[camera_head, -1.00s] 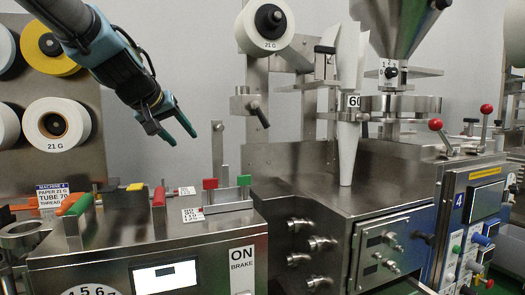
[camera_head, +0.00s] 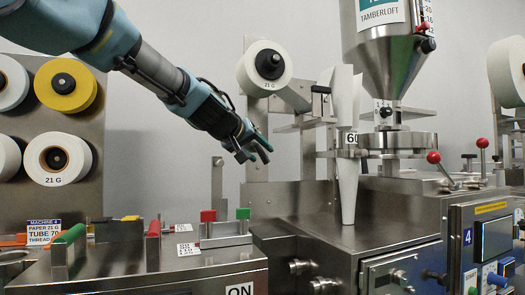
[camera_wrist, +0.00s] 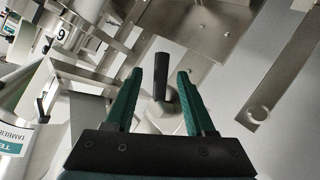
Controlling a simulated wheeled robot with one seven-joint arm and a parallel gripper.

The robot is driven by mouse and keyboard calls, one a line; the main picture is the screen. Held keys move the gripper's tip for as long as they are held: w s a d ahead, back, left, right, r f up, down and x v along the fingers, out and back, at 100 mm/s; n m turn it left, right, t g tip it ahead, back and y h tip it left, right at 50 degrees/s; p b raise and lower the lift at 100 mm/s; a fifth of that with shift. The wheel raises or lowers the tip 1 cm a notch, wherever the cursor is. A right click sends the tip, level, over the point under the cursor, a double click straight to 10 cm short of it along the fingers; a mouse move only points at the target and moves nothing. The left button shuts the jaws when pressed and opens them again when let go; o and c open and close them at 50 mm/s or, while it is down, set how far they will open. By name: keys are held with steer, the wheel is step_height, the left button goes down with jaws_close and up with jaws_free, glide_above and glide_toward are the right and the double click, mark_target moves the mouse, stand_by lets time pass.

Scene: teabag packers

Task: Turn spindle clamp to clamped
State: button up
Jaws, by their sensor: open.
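My gripper (camera_head: 260,153) is open, near the machine's upright bracket, below the white 21 G paper roll (camera_head: 266,66) in the head view. In the wrist view a black lever handle (camera_wrist: 161,72), which looks like the spindle clamp, stands in the gap between the two green fingers of my gripper (camera_wrist: 160,85). A rounded metal hub (camera_wrist: 161,114) is at its lower end. The fingers are apart and do not visibly grip it; contact cannot be told. In the head view my gripper hides this lever. Its clamp setting cannot be read.
Another black lever (camera_head: 321,89) sits right of the roll. A white forming tube (camera_head: 347,185), a steel hopper (camera_head: 388,52) and a red-knobbed handle (camera_head: 434,158) are farther right. The bench unit (camera_head: 215,265) with red and green handles is below. A plain wall is behind my arm.

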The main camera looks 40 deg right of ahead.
steer(key=shift+p+x, duration=0.3)
steer(key=shift+x, duration=1.05)
steer(key=shift+c, duration=0.3)
jaws_close()
